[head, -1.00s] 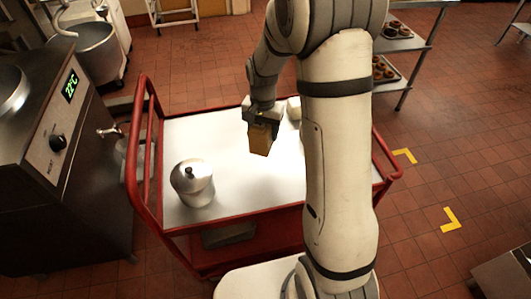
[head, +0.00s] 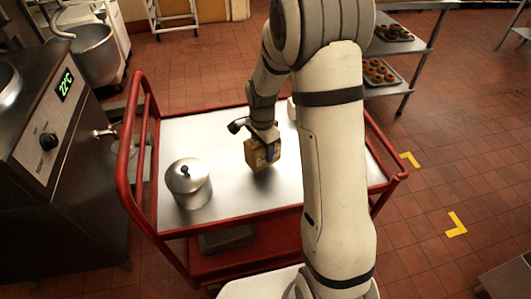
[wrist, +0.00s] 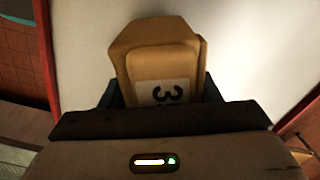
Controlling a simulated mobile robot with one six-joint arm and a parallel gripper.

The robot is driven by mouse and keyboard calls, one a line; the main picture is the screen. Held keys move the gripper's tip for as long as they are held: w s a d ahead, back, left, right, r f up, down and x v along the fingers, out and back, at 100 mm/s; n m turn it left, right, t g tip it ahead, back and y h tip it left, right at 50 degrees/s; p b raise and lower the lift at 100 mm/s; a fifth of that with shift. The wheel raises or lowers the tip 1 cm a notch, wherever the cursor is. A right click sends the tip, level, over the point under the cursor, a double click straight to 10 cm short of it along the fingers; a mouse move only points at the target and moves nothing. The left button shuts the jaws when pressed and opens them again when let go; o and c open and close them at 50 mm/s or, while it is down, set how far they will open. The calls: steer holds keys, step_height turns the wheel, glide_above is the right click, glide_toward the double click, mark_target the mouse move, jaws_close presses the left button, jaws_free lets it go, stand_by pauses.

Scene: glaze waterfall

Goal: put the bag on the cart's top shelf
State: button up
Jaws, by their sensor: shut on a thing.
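The bag (head: 261,156) is a small tan-brown block shape. In the wrist view the bag (wrist: 155,60) shows a white label with a dark "3" and sits between the dark fingers. My gripper (head: 266,142) is shut on the bag, above the middle of the cart's top shelf (head: 235,190). The shelf is a pale metal surface in a red frame. The bag's underside is close to the shelf; I cannot tell whether it touches.
A lidded metal pot (head: 188,184) stands on the shelf, left of the bag. A white item (head: 292,108) at the back is partly hidden by my arm. The red handle (head: 128,150) rises at the left. Bare shelf lies between pot and bag.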

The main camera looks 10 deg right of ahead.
steer(key=shift+f, duration=1.5)
steer(key=o, duration=1.2)
step_height(320, 180, up, 11)
steer(key=shift+r+p, duration=0.15)
steer(key=shift+p, duration=0.2)
steer(key=shift+s+r, duration=0.1)
steer(key=shift+r, duration=0.55)
steer(key=s+r+n, duration=0.3)
steer(key=s+n, duration=0.1)
steer(key=s, duration=0.3)
steer(key=s+d+r+n+t, duration=0.1)
steer(key=s+r+n, duration=0.1)
steer(key=s+n, duration=0.3)
steer(key=s+r+n+t, duration=0.1)
steer(key=s+r+n, duration=0.2)
steer(key=s, duration=0.6)
steer(key=shift+d+r+n, duration=0.3)
steer(key=shift+r+n, duration=0.05)
steer(key=shift+n, duration=0.45)
